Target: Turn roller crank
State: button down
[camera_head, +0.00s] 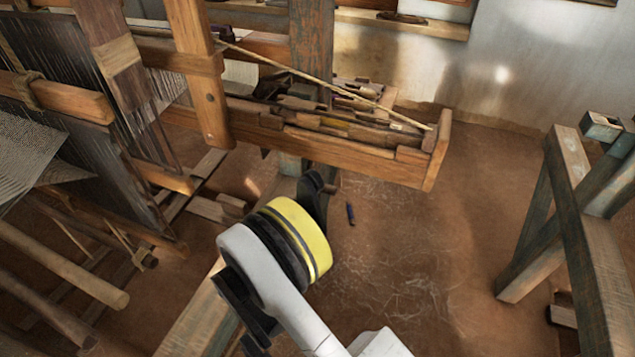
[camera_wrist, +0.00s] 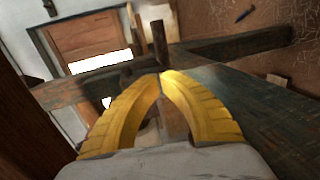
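My gripper (camera_wrist: 160,75) shows in the wrist view as two yellow ribbed fingers that bow outward and come together at their tips. A short upright wooden peg (camera_wrist: 159,42) stands just beyond the tips; it may be the crank's handle, but I cannot tell. Some brown wood shows in the gap between the fingers, and I cannot tell whether they touch it. A dark weathered beam (camera_wrist: 225,85) lies below and to the right of the peg. In the head view my arm hides the fingers, and I cannot make out a crank there.
A wooden tray of tools (camera_head: 385,165) juts out above my wrist in the head view. The loom's threads and posts (camera_head: 205,85) fill the left. A small dark blue object (camera_head: 350,213) lies on the earth floor.

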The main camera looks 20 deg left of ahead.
send_near(310, 186)
jog(key=x, duration=0.7)
jog(key=shift+w+f, duration=0.1)
jog(key=shift+f, duration=0.1)
jog(key=shift+w+d, duration=0.1)
jog(key=shift+w, duration=0.4)
